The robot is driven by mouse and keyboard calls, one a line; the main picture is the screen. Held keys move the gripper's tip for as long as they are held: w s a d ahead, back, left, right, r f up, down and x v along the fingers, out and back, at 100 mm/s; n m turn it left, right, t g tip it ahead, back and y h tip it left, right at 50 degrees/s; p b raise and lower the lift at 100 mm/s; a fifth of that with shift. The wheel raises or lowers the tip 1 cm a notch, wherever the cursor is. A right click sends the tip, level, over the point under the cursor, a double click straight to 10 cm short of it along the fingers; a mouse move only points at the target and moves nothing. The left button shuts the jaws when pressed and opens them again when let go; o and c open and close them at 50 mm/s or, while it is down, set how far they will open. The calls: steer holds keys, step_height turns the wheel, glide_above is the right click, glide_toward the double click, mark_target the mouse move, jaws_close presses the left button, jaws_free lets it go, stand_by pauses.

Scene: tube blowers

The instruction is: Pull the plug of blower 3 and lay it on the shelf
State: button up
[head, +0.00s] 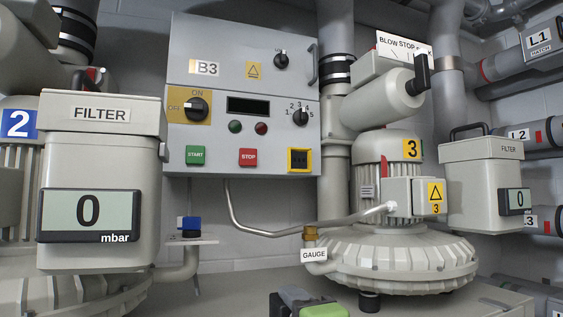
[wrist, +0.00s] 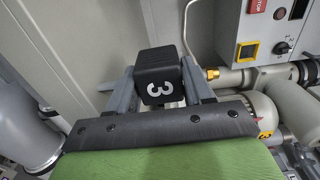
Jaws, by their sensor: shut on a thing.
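The plug of blower 3, a black block with a white 3 (wrist: 158,75), is between the two grey fingers of my gripper (wrist: 160,92) in the wrist view. The gripper is shut on it, and no socket shows around the plug there. In the head view only the top of my gripper (head: 296,300) shows at the bottom edge, and the plug cannot be made out. Blower 3 (head: 395,262) stands right of centre, behind the gripper.
The B3 control panel (head: 240,95) hangs above the shelf. A filter box (head: 100,165) reading 0 mbar stands close on the left, beside the shelf. A metal conduit (head: 262,232) bends from the panel to blower 3.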

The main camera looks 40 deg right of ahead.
steer(key=shift+f+b, duration=0.7)
steer(key=shift+f, duration=0.8)
stand_by(0.6)
steer(key=shift+r, duration=0.1)
steer(key=shift+r+p, duration=2.15)
steer(key=shift+r, duration=0.3)
steer(key=shift+f, duration=0.1)
